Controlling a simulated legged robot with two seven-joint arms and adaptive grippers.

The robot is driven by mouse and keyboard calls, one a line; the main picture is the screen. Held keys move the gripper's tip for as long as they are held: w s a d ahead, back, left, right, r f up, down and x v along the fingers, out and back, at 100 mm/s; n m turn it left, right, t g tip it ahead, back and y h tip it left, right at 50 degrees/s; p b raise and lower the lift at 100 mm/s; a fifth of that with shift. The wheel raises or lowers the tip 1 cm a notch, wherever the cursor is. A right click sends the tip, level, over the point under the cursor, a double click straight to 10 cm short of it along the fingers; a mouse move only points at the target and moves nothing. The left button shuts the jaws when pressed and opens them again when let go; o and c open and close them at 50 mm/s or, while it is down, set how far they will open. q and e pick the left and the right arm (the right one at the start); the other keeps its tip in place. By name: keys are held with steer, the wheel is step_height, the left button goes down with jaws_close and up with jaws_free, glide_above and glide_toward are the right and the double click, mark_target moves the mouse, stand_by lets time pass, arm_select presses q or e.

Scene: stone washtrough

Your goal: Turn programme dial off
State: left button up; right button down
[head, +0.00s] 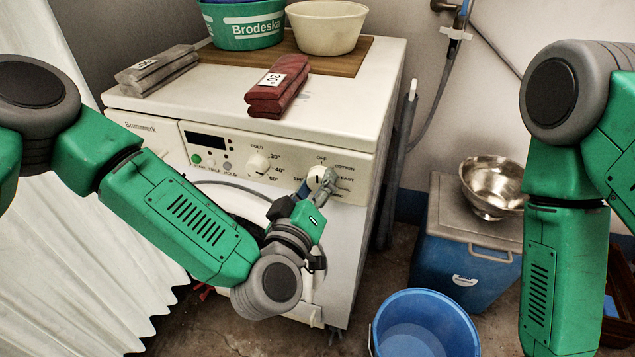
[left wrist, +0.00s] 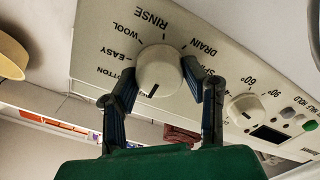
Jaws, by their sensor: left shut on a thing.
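The programme dial (head: 317,176) is a round cream knob on the right of the washing machine's front panel. OFF is printed above it, COTTON and EASY to its right. Its dark mark stands nearly upright, roughly toward OFF in the head view. In the left wrist view the dial (left wrist: 159,72) appears upside down, its mark toward the bottom, with RINSE and DRAIN beyond it. My left gripper (head: 322,187) is shut on the dial, one finger on each side; the fingers also show in the left wrist view (left wrist: 160,80). My right gripper is out of view.
A temperature dial (head: 258,163), small buttons (head: 210,162) and a dark display (head: 206,142) sit left on the panel. Folded red cloth (head: 278,84), grey cloth (head: 157,70) and basins (head: 327,27) rest on top. A blue bucket (head: 424,324) and cool box (head: 466,262) stand right.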

arm_select(q)
steer(key=o, duration=1.1)
steer(key=shift+s+f, duration=0.1)
steer(key=shift+f, duration=0.1)
steer(key=shift+a+r, duration=0.1)
steer(key=v, duration=1.2)
